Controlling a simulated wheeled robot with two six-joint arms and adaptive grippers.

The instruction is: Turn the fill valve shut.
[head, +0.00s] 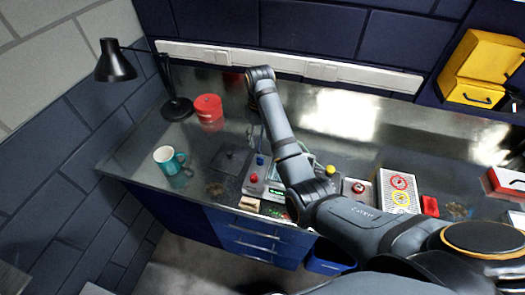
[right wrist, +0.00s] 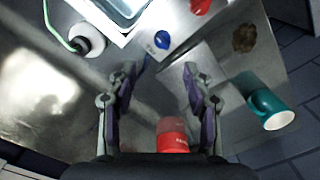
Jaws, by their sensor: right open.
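A valve station (head: 257,183) on the bench has a blue knob (head: 260,160) and a red knob (head: 254,178). The right wrist view shows the blue knob (right wrist: 162,40) beyond my fingertips and the red knob (right wrist: 200,6) at the top edge. I cannot tell from the markings which is the fill valve. My left gripper is not in view.
A red canister (head: 208,108), a black lamp (head: 115,65) and a teal mug (head: 167,158) stand on the left. A yellow knob (head: 330,170), a red button box (head: 356,188) and a perforated tray (head: 398,191) lie right of my arm. Clear bench lies along the back.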

